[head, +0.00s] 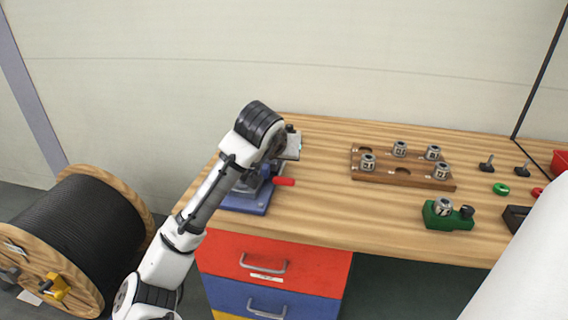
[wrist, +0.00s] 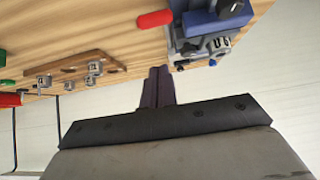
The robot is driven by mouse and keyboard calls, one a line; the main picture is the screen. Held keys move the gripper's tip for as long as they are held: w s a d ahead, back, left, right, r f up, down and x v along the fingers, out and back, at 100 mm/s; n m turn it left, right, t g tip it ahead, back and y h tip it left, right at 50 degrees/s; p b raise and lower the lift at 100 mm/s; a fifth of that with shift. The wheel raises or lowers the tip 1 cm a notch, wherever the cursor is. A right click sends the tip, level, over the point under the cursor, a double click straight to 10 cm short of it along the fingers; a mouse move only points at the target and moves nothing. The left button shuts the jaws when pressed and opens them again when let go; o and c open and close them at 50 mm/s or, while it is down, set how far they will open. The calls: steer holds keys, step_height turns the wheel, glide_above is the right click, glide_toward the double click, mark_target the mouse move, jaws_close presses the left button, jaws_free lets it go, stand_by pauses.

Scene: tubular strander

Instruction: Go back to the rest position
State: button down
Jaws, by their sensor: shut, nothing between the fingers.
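My gripper is shut and empty; its closed fingers (wrist: 158,88) show in the wrist view, pointing toward the bench edge. In the head view my arm reaches up from the bottom, and its wrist end hangs over the left part of the wooden bench (head: 315,215). A blue bench device (head: 248,199) with a red handle (head: 284,181) stands there, partly hidden behind my arm. In the wrist view the blue device (wrist: 188,48) is just right of the fingers, with its red handle (wrist: 155,19) above them. I cannot tell the gap between fingers and device.
A wooden rack (head: 385,178) holds several metal parts. A green block (head: 446,222) with a metal part stands nearer the front. Small dark and coloured parts lie at the right. A black cable reel (head: 85,225) stands left of the bench. Red and blue drawers (head: 270,262) are below.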

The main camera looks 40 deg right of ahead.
steer(key=shift+v, duration=2.2)
